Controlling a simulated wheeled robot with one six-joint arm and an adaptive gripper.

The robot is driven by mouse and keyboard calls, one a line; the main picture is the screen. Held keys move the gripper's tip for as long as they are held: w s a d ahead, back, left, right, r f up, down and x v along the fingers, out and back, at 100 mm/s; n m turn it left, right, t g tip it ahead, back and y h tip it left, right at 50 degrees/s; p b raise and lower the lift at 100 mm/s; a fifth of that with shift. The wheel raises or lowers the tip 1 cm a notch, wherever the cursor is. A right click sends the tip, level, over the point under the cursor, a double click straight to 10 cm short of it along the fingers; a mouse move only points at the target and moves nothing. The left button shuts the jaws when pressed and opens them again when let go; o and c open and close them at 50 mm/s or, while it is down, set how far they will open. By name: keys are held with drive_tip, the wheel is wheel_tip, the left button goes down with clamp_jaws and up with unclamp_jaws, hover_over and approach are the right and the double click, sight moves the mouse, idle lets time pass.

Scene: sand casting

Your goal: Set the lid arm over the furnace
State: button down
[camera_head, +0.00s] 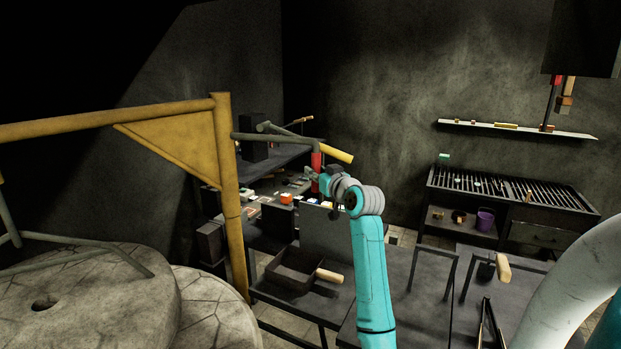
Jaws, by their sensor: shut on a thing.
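The lid arm is a yellow beam (110,117) on an upright yellow post (230,190) with a triangular brace. The round, cracked stone lid (90,295) with a central hole is at the lower left. A second round stone body, apparently the furnace (215,315), shows partly behind and below it; their exact overlap is unclear.
A dark box with a wooden handle (295,270) sits on the bench below my arm. A cluttered bench (275,165) stands behind the red grip. A slatted table (500,185) with a purple bucket (485,219) and a wall shelf (515,128) are at the right.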

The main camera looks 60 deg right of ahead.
drive_tip(key=d, duration=0.2)
drive_tip(key=w+d, duration=0.1)
drive_tip(key=d, duration=0.1)
drive_tip(key=shift+w, duration=0.1)
drive_tip(key=shift+w+d, duration=0.35)
drive_tip(key=shift+d, duration=0.3)
drive_tip(key=c, duration=0.9)
unclamp_jaws()
drive_tip(key=shift+d, duration=0.15)
drive_tip(key=shift+w, duration=0.1)
drive_tip(key=v, duration=1.2)
drive_tip(key=shift+f, duration=0.1)
